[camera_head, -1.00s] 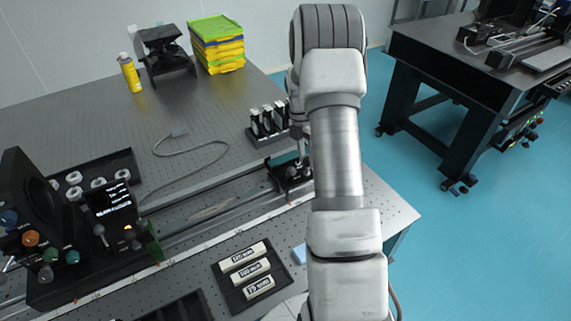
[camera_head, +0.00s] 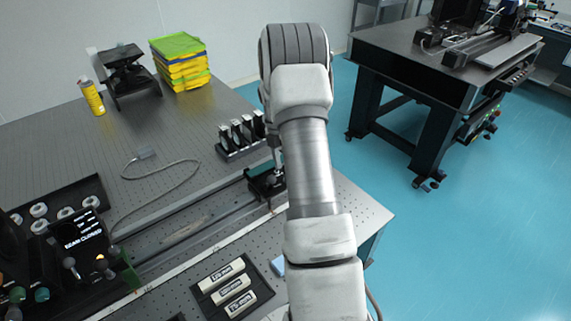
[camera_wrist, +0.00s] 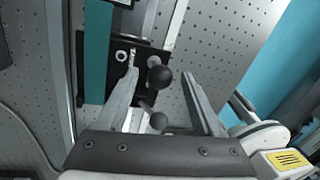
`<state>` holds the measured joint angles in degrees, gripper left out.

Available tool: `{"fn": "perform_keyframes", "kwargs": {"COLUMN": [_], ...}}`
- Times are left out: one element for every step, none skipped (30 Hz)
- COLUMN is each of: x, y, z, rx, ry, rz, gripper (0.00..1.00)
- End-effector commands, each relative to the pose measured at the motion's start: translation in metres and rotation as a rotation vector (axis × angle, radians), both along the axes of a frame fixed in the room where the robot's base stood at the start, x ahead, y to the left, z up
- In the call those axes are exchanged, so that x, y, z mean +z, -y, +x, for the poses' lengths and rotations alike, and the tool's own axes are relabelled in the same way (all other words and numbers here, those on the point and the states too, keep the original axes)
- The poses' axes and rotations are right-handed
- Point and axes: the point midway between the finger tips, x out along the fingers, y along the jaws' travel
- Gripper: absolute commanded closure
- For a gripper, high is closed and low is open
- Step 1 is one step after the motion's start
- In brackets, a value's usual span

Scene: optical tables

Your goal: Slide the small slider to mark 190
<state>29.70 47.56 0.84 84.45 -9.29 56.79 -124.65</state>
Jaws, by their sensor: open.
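The small slider (camera_head: 261,184) is a dark carriage on the long rail (camera_head: 190,228), near the rail's right end in the head view. In the wrist view the slider (camera_wrist: 122,58) shows as a black plate with a round black knob (camera_wrist: 160,77). My gripper (camera_wrist: 160,78) is open, with one finger on either side of this knob; contact cannot be told. A second dark ball shows lower between the fingers. In the head view my arm hides most of the gripper and part of the slider. The scale's numbers near the slider are too small to read.
A dark unit with a lit display (camera_head: 78,231) and knobs stands at the rail's left. A rack of upright black pieces (camera_head: 240,137) stands behind the slider. A grey cable lies behind the rail.

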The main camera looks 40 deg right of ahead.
Motion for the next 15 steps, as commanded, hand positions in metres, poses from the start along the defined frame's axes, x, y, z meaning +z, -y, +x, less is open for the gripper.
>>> {"fn": "perform_keyframes", "kwargs": {"x": [0.0,0.0,0.0,0.001,0.002,0.005,0.008,0.012,0.018,0.023,0.03,0.038,0.045,0.053,0.063], "y": [0.0,0.0,0.0,0.0,0.0,0.0,0.0,-0.001,-0.001,-0.001,-0.001,-0.001,-0.001,-0.001,-0.002], "z": [0.0,0.0,0.0,0.0,0.001,0.001,0.002,0.003,0.004,0.006,0.007,0.008,0.01,0.011,0.013], "rx": [0.0,0.0,0.0,0.0,0.0,0.0,0.0,0.0,0.0,0.0,-0.001,0.0,-0.001,0.0,0.0], "ry": [0.0,0.0,0.0,0.0,0.001,0.001,0.002,0.002,0.003,0.004,0.004,0.006,0.004,0.006,0.006], "rz": [0.0,0.0,0.0,0.0,0.0,-0.001,-0.001,-0.001,0.0,-0.001,-0.001,-0.002,-0.001,-0.002,-0.002], "gripper": [0.31,0.31,0.31,0.31,0.31,0.31,0.31,0.31,0.31,0.31,0.31,0.31,0.31,0.31,0.31]}}
